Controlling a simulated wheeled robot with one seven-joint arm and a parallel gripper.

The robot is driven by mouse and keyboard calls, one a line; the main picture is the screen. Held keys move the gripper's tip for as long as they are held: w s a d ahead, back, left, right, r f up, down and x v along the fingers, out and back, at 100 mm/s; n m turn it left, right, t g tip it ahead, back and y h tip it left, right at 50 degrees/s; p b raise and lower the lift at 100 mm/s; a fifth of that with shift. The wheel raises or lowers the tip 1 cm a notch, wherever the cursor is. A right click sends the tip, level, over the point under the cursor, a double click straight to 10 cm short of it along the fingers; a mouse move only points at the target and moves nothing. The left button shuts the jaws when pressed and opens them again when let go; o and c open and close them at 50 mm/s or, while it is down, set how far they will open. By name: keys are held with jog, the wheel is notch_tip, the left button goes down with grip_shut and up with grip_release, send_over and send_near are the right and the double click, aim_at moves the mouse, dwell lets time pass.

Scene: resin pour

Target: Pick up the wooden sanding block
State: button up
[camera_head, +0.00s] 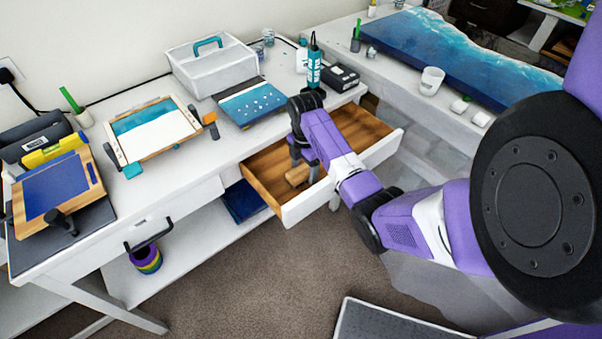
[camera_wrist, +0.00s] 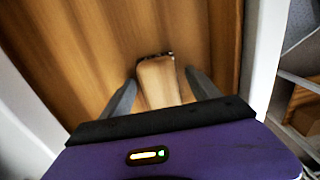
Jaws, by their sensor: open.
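The wooden sanding block (camera_wrist: 158,82) lies on the wooden floor of the open drawer, and its near end is hidden by my gripper's body in the wrist view. In the head view the block (camera_head: 297,175) shows low in the drawer (camera_head: 262,180). My gripper (camera_wrist: 160,88) is open, with one finger on each side of the block. A gap shows between the block and the fingers in the wrist view. In the head view my gripper (camera_head: 303,172) points down into the drawer, partly hidden by the arm.
The white drawer front (camera_head: 335,180) and side walls stand close around my gripper. On the table above are a blue-and-white panel (camera_head: 250,104), a white toolbox (camera_head: 212,68), a teal bottle (camera_head: 314,65) and a black box (camera_head: 341,77). A blue resin table (camera_head: 450,58) stands at the right.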

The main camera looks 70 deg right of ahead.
jog(key=c, duration=1.4)
jog(key=shift+r, duration=0.1)
notch_tip(320, 180, up, 15)
jog(key=p, duration=0.5)
notch_tip(320, 180, up, 5)
send_over(304, 168)
